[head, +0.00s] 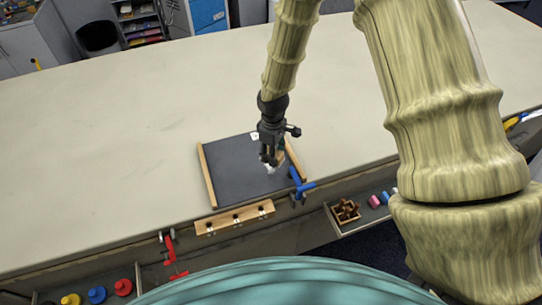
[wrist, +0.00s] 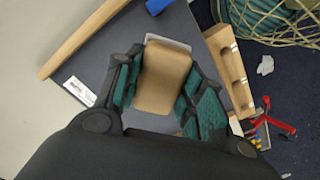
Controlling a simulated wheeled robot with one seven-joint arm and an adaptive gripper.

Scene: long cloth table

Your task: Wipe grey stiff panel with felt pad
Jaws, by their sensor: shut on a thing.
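The grey stiff panel (head: 230,165) lies on the table near its front edge, between two wooden strips. It also shows in the wrist view (wrist: 110,50), with a small white label (wrist: 80,91) at its edge. My gripper (head: 269,160) is over the right part of the panel, pointing down. In the wrist view its teal-lined fingers (wrist: 160,88) are shut on the felt pad (wrist: 166,76), a tan block with a pale layer showing at its far edge. The fingers hide its sides. I cannot tell whether its underside touches the panel.
A blue clamp (head: 302,187) stands at the panel's right front corner. A wooden rail with hooks (head: 235,217) is along the table's front edge, with a red clamp (head: 170,254) to its left. Open drawers hold small items. The table (head: 110,150) left of the panel is clear.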

